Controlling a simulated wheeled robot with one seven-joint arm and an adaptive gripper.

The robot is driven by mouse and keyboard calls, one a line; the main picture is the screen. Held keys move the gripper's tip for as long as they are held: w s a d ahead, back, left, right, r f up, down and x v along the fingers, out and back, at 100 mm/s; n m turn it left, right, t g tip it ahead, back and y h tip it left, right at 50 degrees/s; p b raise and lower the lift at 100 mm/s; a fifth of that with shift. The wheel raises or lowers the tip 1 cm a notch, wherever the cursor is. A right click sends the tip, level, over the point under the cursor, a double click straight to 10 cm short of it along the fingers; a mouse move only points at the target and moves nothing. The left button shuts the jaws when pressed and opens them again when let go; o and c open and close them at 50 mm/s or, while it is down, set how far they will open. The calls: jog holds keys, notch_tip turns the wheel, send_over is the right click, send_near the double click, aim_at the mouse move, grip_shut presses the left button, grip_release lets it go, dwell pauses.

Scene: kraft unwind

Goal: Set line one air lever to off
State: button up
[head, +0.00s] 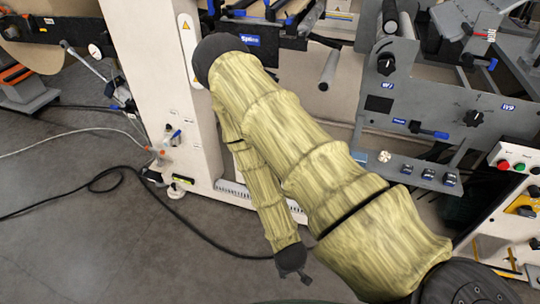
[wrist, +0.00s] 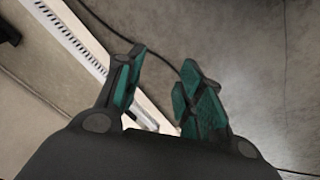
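A small blue lever (head: 175,134) sits on a fitting low on the white machine column in the head view, beside an orange-and-white hose fitting (head: 158,155). It appears to be the air lever, but its label is too small to read and its exact setting is unclear. My gripper (head: 303,277) hangs low in the head view, to the right of and below that lever and well apart from it. In the wrist view my gripper (wrist: 162,62) has its two teal-padded fingers apart, with nothing between them. The lever does not show in the wrist view.
A black hose (head: 125,168) and a pale hose (head: 75,132) run across the grey floor. A grey panel (head: 440,97) with knobs and another blue-handled lever (head: 430,131) stands at right. A slotted white rail (wrist: 75,45) crosses the wrist view.

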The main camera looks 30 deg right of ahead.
jog(key=w+d+f+m+t+h+b, duration=0.25)
jog(key=w+d+b, duration=0.35)
jog(key=w, duration=0.5)
jog(key=w+d+f+m+t+h+b, duration=0.1)
jog(key=w+d+f+t+h+b, duration=0.3)
jog(key=w, duration=0.7)
jog(key=w+d+r+m+t+h+b, duration=0.2)
jog(key=w+d+r+h+b, duration=0.1)
jog(key=w+r+b, duration=0.4)
jog(key=w+d+r+m+t+h+b, duration=0.1)
jog(key=w+d+r+m+h+b, duration=0.25)
jog(key=w, duration=0.65)
jog(key=shift+n+y, duration=0.4)
jog(key=shift+y, duration=0.2)
jog(key=b+x, duration=0.1)
jog(key=x, duration=0.2)
jog(key=b+x, duration=0.1)
jog(key=x, duration=0.2)
jog(key=r+b+x, duration=0.1)
jog(key=x, duration=0.2)
jog(key=shift+d+r, duration=0.1)
jog(key=shift+d, duration=0.2)
grip_shut()
